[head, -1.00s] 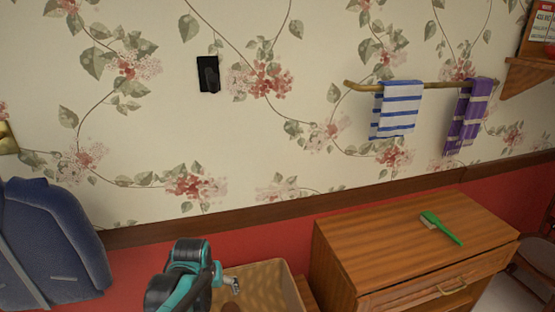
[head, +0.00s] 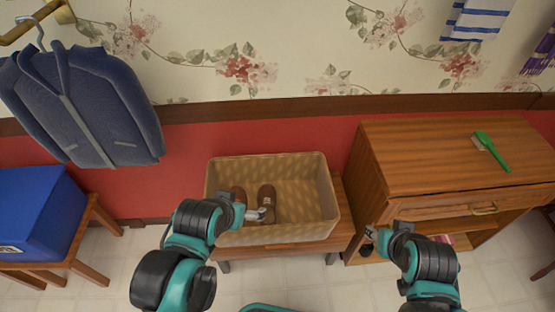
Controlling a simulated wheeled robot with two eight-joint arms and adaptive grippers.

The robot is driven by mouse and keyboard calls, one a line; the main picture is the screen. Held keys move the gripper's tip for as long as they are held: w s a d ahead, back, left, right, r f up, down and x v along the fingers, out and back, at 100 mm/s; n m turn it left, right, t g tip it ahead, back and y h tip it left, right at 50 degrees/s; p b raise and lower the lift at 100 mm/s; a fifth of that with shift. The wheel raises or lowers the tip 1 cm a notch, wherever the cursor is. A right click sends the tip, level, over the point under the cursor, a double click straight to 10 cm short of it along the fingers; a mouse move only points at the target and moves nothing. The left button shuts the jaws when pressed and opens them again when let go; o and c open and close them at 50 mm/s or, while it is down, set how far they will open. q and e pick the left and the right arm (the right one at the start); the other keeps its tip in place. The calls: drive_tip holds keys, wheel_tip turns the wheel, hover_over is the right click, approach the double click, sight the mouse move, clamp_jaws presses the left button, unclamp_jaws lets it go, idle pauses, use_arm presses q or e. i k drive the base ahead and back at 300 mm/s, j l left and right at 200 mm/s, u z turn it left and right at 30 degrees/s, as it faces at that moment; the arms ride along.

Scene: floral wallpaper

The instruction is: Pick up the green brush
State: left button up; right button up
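The green brush (head: 496,155) lies on top of the wooden cabinet (head: 430,150) at the right, with its pale bristle end toward the back left. My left gripper (head: 267,214) is in front of the woven basket, near the brown shoes, far left of the brush. My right gripper (head: 369,232) is low in front of the cabinet's left front corner, below and left of the brush. Neither gripper touches the brush. Both grippers are small in view, and their finger opening is not clear.
A woven basket (head: 313,190) holding brown shoes (head: 266,197) stands on a wooden bench (head: 340,243). A blue box (head: 40,212) sits on a stool at left, below a hanging jacket (head: 95,110). The cabinet top around the brush is clear.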

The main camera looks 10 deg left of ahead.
sight(482, 141)
drive_tip(key=z, duration=1.25)
drive_tip(key=i+l+u, duration=0.25)
drive_tip(key=i+l, duration=0.6)
drive_tip(key=l, duration=0.1)
